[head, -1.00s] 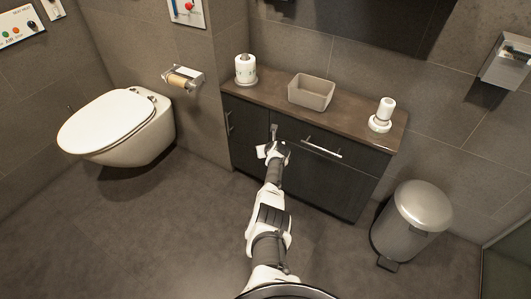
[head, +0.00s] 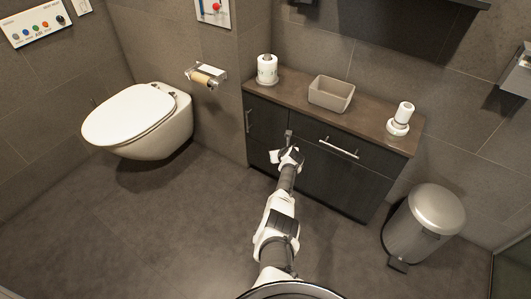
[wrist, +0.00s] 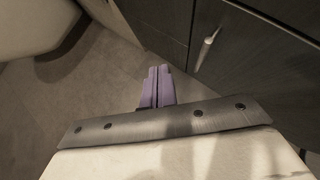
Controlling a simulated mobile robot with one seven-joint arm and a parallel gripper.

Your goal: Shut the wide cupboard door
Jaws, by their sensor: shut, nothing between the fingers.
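The wide cupboard door (head: 330,185) is the dark panel below the drawer in the vanity's right part. It looks flush or nearly flush with the cabinet front; I cannot tell whether a small gap is left. Its upright metal handle shows in the wrist view (wrist: 207,46) near the door's left edge. My gripper (head: 288,157) is low in front of the vanity. In the wrist view its purple fingers (wrist: 157,87) are shut and empty, left of the handle and apart from it. The hand hides part of the door's left side in the head view.
The drawer (head: 335,143) with a horizontal handle is above the door. A narrow door (head: 264,117) is to the left. The counter (head: 295,90) holds a basin, a paper roll and a bottle. A steel bin (head: 425,215) stands right, a toilet (head: 140,120) left. Floor between is clear.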

